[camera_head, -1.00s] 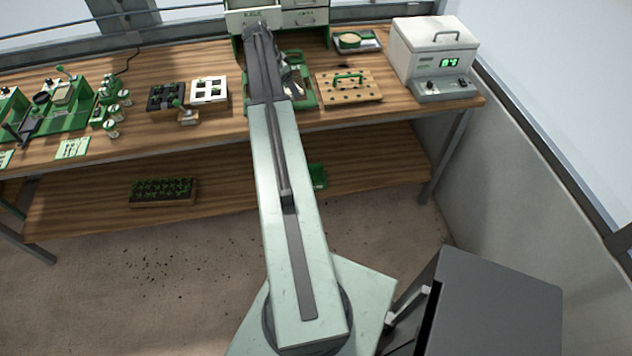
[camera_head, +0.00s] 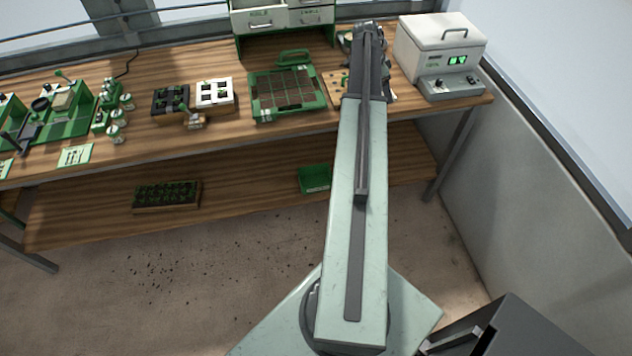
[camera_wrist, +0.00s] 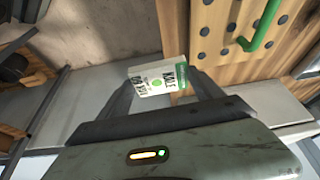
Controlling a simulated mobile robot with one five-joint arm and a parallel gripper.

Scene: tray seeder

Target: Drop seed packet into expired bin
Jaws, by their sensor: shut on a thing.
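My gripper (camera_wrist: 162,84) is shut on a white and green seed packet (camera_wrist: 155,78) in the wrist view. The packet's print includes the word KALE, and it sits between the two dark fingers. In the head view my arm reaches over the right part of the bench and hides the packet. A small green bin (camera_head: 314,179) stands on the lower shelf, left of my arm. No marking on it can be read, so I cannot tell if it is the expired bin.
A green-framed tray (camera_head: 287,94) lies on the bench left of my arm. A wooden board with holes (camera_wrist: 232,32) and a green handle is partly behind my arm. A white box with a green display (camera_head: 440,52) stands to the right. Drawers (camera_head: 262,20) stand at the back.

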